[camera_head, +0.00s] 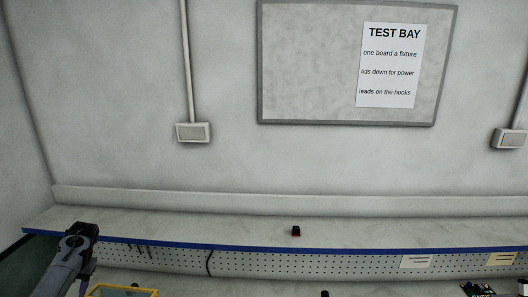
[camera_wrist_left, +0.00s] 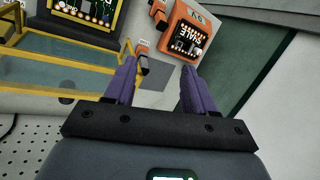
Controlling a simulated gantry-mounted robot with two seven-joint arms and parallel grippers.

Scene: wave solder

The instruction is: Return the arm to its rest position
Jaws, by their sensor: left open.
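My left arm comes in at the lower left of the head view, and its gripper (camera_head: 86,280) points down there, partly cut off by the bottom edge. In the left wrist view my left gripper (camera_wrist_left: 160,88) has its two purple fingers spread apart with nothing between them. My right gripper is in neither view.
A shelf with a blue front edge (camera_head: 200,246) runs along the wall above a pegboard (camera_head: 300,264). A small black and red object (camera_head: 296,231) stands on it. A yellow-framed fixture (camera_head: 122,292) is below my left arm; its clear lid (camera_wrist_left: 70,62) shows in the wrist view.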

